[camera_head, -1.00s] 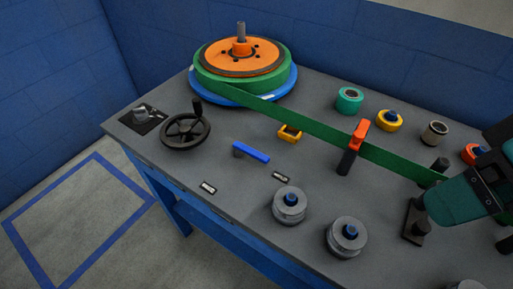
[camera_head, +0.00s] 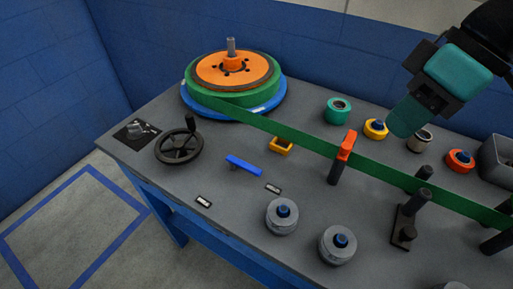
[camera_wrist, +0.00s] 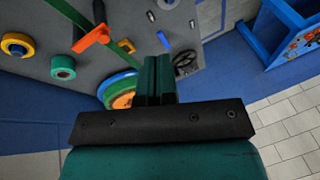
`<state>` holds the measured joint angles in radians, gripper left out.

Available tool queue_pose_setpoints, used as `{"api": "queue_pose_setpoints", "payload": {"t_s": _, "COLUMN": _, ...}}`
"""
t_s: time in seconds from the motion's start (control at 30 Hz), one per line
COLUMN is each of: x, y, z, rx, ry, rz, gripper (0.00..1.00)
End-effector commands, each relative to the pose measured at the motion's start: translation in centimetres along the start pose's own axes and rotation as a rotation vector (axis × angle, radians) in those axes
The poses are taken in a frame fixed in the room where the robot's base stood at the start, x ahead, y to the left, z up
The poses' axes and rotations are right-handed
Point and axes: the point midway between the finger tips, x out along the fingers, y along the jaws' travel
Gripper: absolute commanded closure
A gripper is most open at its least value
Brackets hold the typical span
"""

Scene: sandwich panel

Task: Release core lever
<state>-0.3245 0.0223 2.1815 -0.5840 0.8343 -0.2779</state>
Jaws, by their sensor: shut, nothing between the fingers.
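A short blue lever (camera_head: 244,165) lies near the middle of the panel table; I cannot tell from its look whether it is the core lever. It also shows in the wrist view (camera_wrist: 163,40). An orange-red lever on a black post (camera_head: 347,145) stands at the green strip, and shows in the wrist view (camera_wrist: 92,38). The reel with its orange hub (camera_head: 235,69) and central spindle sits at the back left. My gripper (camera_head: 403,122) is shut and empty, raised at the right, apart from both levers. In the wrist view, its closed fingers (camera_wrist: 157,78) hide part of the reel.
A green strip (camera_head: 290,134) runs from the reel across the table to the right. A black handwheel (camera_head: 179,146) stands left of the blue lever. Two grey rollers (camera_head: 282,217) are at the front, several coloured rolls (camera_head: 338,110) behind the strip. A black bracket (camera_head: 405,225) stands at the right.

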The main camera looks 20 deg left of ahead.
Motion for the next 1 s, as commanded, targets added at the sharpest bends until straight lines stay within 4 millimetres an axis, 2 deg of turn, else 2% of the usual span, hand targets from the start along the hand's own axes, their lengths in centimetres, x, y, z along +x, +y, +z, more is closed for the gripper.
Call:
{"api": "queue_pose_setpoints", "payload": {"t_s": 0.03, "x": -0.5, "y": 0.8, "z": -2.3, "rx": -0.082, "ry": -0.016, "rz": -0.02, "gripper": 1.0}}
{"api": "queue_pose_setpoints", "payload": {"t_s": 0.23, "x": 0.3, "y": 3.8, "z": -9.3, "rx": -0.43, "ry": -0.06, "rz": -0.089, "gripper": 1.0}}
{"api": "queue_pose_setpoints", "payload": {"t_s": 0.37, "x": 2.1, "y": 5.5, "z": -13.2, "rx": -0.656, "ry": -0.086, "rz": -0.136, "gripper": 1.0}}
{"api": "queue_pose_setpoints", "payload": {"t_s": 0.5, "x": 4.9, "y": 7.0, "z": -16.6, "rx": -0.903, "ry": -0.108, "rz": -0.189, "gripper": 1.0}}
{"api": "queue_pose_setpoints", "payload": {"t_s": 0.73, "x": 10.9, "y": 8.6, "z": -20.1, "rx": -1.303, "ry": -0.139, "rz": -0.28, "gripper": 1.0}}
{"api": "queue_pose_setpoints", "payload": {"t_s": 0.9, "x": 15.2, "y": 9.0, "z": -20.9, "rx": -1.549, "ry": -0.153, "rz": -0.34, "gripper": 1.0}}
{"api": "queue_pose_setpoints", "payload": {"t_s": 1.0, "x": 17.0, "y": 9.0, "z": -20.9, "rx": -1.65, "ry": -0.158, "rz": -0.364, "gripper": 1.0}}
